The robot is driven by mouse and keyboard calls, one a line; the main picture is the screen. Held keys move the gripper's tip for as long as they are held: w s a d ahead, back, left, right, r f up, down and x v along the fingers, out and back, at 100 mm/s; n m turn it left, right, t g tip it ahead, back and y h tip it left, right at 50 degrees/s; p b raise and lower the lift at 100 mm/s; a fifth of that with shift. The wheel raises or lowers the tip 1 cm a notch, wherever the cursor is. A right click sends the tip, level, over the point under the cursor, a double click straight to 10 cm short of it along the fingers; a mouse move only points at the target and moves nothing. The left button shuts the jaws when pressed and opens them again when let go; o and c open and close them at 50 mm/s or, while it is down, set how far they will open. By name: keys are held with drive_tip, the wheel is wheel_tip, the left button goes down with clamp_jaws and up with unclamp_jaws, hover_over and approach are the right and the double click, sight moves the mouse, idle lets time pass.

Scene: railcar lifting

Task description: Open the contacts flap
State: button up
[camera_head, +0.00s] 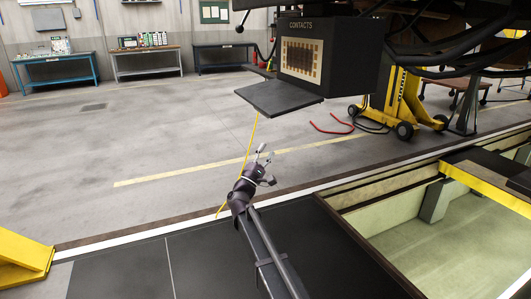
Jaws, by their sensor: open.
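The contacts box (350,58) hangs under the railcar at the top, with the label "CONTACTS" on its upper front. Its dark flap (279,97) is swung down and juts out toward the left, roughly level, below the opening. The panel of contacts (301,60) inside the box is exposed. My gripper (266,165) is below and slightly left of the flap, apart from it, with its fingers spread and nothing between them. The hinge of the flap is too small to make out clearly.
A yellow lifting jack (401,100) on wheels stands right of the box. An open pit (440,240) lies at the lower right. A yellow block (22,260) is at the lower left. Workbenches (57,72) line the back wall. The floor at left is clear.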

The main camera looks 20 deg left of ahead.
drive_tip(key=shift+s+d+f+b, duration=0.1)
drive_tip(key=shift+s+f+b, duration=0.05)
drive_tip(key=shift+f+b, duration=0.2)
drive_tip(key=shift+s+d+f+b, duration=0.1)
drive_tip(key=shift+f+b, duration=0.1)
drive_tip(key=shift+f, duration=0.2)
